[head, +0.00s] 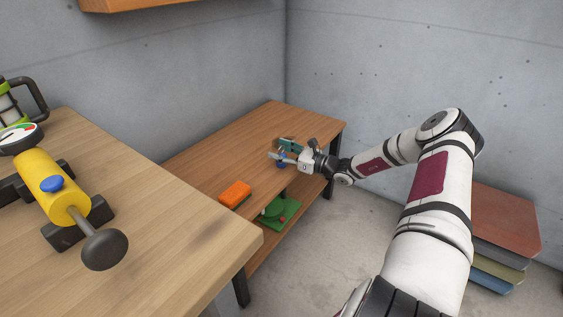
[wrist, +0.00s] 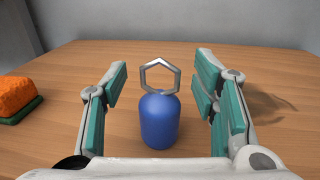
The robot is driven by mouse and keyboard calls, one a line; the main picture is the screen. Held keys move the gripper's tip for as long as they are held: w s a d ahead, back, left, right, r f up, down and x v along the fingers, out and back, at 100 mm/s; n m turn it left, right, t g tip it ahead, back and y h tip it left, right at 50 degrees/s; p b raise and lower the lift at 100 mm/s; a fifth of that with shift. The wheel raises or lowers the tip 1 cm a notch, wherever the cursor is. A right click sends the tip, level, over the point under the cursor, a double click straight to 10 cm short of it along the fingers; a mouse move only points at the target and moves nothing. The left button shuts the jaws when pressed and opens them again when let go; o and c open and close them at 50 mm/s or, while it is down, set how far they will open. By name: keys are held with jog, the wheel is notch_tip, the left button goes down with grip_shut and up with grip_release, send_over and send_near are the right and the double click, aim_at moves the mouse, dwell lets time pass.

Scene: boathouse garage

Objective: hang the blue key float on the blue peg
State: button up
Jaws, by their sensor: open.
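The blue key float (wrist: 160,121) stands upright on the wooden bench, with a grey hexagonal ring (wrist: 160,76) on top. My gripper (wrist: 160,85) is open, with one teal-padded finger on each side of the float and a gap on both sides. In the head view my gripper (head: 280,150) is low over the far part of the bench, and the float (head: 282,162) is partly hidden by the fingers. I see no blue peg in either view.
An orange block-like thing (head: 235,193) lies on the bench (head: 215,160), left of the float in the wrist view (wrist: 17,97). A green item (head: 280,212) is on the lower shelf. A nearer table (head: 150,215) holds a yellow cylinder (head: 58,190). Concrete walls stand behind.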

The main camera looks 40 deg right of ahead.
jog(key=c, duration=1.2)
jog(key=shift+r, duration=0.1)
jog(key=shift+r+p, duration=0.4)
jog(key=shift+r, duration=0.1)
notch_tip(320, 180, up, 3)
jog(key=shift+s+f+p, duration=0.1)
jog(key=shift+s+p, duration=0.05)
jog(key=shift+p, duration=0.8)
jog(key=shift+s+d+r+p, duration=0.15)
jog(key=shift+s+p, duration=0.65)
jog(key=shift+s, duration=1.85)
jog(key=shift+s+r+p, duration=0.2)
jog(key=shift+s+p, duration=0.6)
jog(key=shift+s, duration=1.8)
jog(key=shift+s+d+r+p, duration=0.15)
jog(key=shift+s+p, duration=0.65)
jog(key=shift+s, duration=1.85)
